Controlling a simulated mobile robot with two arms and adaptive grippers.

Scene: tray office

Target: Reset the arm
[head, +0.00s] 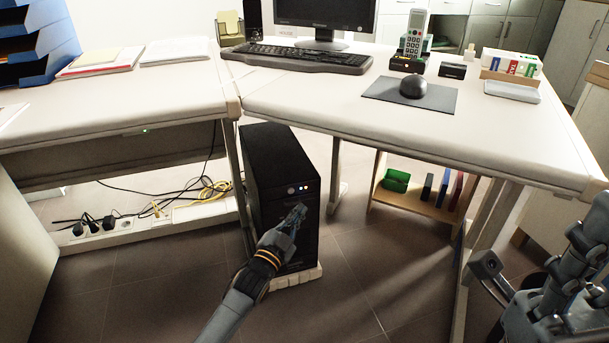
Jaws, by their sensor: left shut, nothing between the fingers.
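My left gripper (295,215) is shut and empty. In the head view it is in front of the black computer tower (280,165), over its lower front face. I cannot tell whether it touches the tower. The left arm comes up from the bottom edge, left of the middle. Parts of my right arm show at the lower right edge. Its fingertips cannot be made out.
White desks (410,120) hold a monitor (322,15), keyboard (297,58), mouse (413,87) and phone (414,40). Power sockets and cables (150,205) lie under the left desk. A low wooden shelf (415,200) stands under the right desk. Tiled floor (350,270) is open in front.

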